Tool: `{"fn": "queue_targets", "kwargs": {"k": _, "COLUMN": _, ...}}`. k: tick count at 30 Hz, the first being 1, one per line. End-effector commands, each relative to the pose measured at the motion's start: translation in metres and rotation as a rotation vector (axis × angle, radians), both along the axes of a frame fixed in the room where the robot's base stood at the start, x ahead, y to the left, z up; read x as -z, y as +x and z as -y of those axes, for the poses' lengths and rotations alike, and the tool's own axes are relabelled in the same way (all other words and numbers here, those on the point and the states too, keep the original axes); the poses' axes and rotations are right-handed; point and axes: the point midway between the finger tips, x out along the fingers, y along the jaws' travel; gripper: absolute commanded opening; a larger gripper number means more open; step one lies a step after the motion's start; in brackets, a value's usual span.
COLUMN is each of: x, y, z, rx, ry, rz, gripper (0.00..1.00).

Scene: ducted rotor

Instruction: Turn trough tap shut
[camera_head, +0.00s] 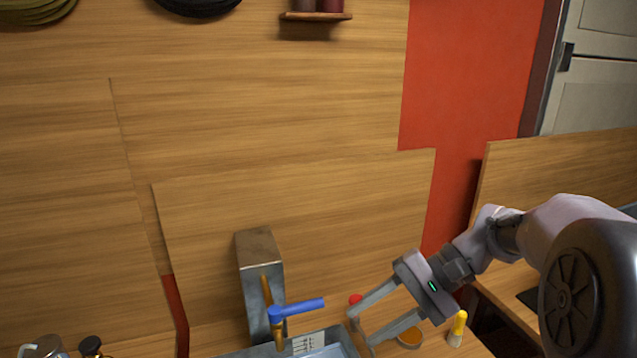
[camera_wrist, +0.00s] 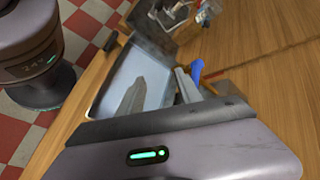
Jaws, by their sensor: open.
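The trough tap (camera_head: 267,290) is a brass-coloured pipe on a grey metal post, with a blue lever handle (camera_head: 300,308) pointing right, roughly level, in the head view. The grey metal trough (camera_head: 335,351) lies below it, cut off by the picture's bottom edge. My gripper (camera_head: 361,330) is open and empty, to the right of the lever and apart from it in the head view. In the wrist view the blue handle (camera_wrist: 197,72) shows just beyond the right finger, not between the fingers (camera_wrist: 160,92). Whether that finger touches it I cannot tell. The trough (camera_wrist: 125,75) spreads beneath the fingers.
A red round knob (camera_head: 355,299) and a yellow-handled item (camera_head: 458,328) stand near my gripper on the wooden bench. Jars (camera_head: 50,346) stand at lower left. A wooden wall panel (camera_head: 300,220) rises behind the tap. Checkered floor (camera_wrist: 85,30) shows beyond the bench edge.

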Motion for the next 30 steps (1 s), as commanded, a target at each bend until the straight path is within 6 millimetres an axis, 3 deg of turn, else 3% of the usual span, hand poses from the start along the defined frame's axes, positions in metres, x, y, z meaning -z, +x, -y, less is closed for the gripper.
{"fn": "queue_targets", "kwargs": {"k": 1, "x": 0.001, "y": -0.031, "z": -0.015, "rx": -0.021, "ry": -0.131, "rz": 0.042, "gripper": 0.41}}
{"fn": "queue_targets", "kwargs": {"k": 3, "x": 0.006, "y": -0.072, "z": -0.024, "rx": -0.021, "ry": -0.321, "rz": 0.119, "gripper": 0.41}}
{"fn": "queue_targets", "kwargs": {"k": 6, "x": 0.02, "y": -0.119, "z": -0.024, "rx": 0.018, "ry": -0.54, "rz": 0.275, "gripper": 0.41}}
{"fn": "queue_targets", "kwargs": {"k": 9, "x": 0.031, "y": -0.146, "z": -0.018, "rx": 0.077, "ry": -0.668, "rz": 0.436, "gripper": 0.41}}
{"fn": "queue_targets", "kwargs": {"k": 15, "x": 0.04, "y": -0.162, "z": -0.01, "rx": 0.149, "ry": -0.743, "rz": 0.597, "gripper": 0.41}}
{"fn": "queue_targets", "kwargs": {"k": 30, "x": 0.039, "y": -0.161, "z": -0.01, "rx": 0.153, "ry": -0.745, "rz": 0.6, "gripper": 0.41}}
